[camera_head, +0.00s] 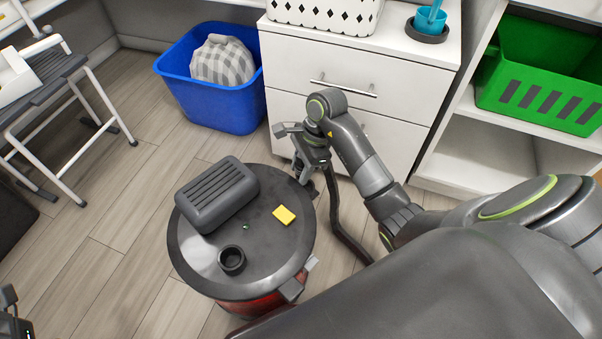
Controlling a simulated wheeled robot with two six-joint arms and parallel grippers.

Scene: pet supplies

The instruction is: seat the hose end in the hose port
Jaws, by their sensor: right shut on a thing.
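The hose port (232,260) is a short black ring standing up from the front of the dark round lid (190,262) of a red-bodied drum vacuum. My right gripper (301,168) is at the lid's far right edge, shut on the dark hose end. The hose (345,232) hangs from it and runs down to the right past the drum to the floor. The gripper partly hides the hose end, which is up and to the right of the port and apart from it. Only a small part of my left gripper (10,312) shows at the lower left corner.
A dark ribbed motor housing (217,193) and a yellow label (284,215) are on the lid. A blue bin (215,115) with a checked bundle and white drawers (340,75) stand behind. Bare floor lies left of the drum.

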